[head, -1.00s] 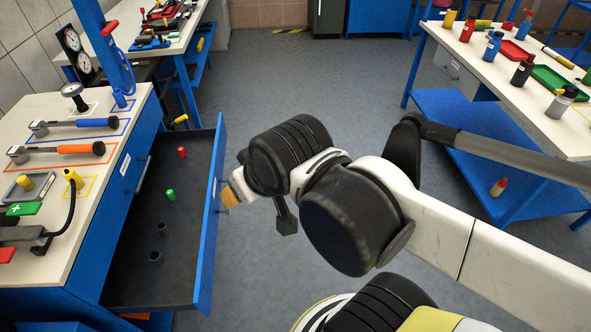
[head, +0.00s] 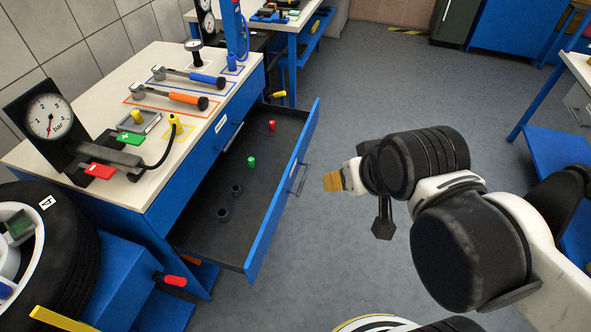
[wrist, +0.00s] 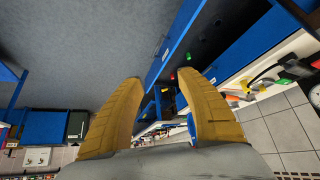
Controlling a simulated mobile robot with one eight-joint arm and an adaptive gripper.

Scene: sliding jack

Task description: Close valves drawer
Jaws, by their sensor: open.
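The open drawer (head: 213,232) juts out from the blue workbench on the left in the head view. Its blue front (head: 284,198) has a metal handle (head: 299,178). Inside lie a red piece (head: 271,125), a green piece (head: 251,162) and two dark cylindrical pieces (head: 230,202). My gripper (head: 333,181) is just right of the drawer front, apart from the handle. In the wrist view my gripper (wrist: 160,95) shows two yellow fingers spread wide with nothing between them. The drawer front (wrist: 172,47) also shows there beyond the fingers. I cannot read a label on the drawer.
Hammers (head: 195,78), a pressure gauge (head: 50,117) and a yellow valve (head: 174,121) are on the benchtop. A tyre (head: 72,255) stands at the lower left. Another blue bench (head: 540,112) is at the right. The grey floor (head: 365,85) behind my gripper is clear.

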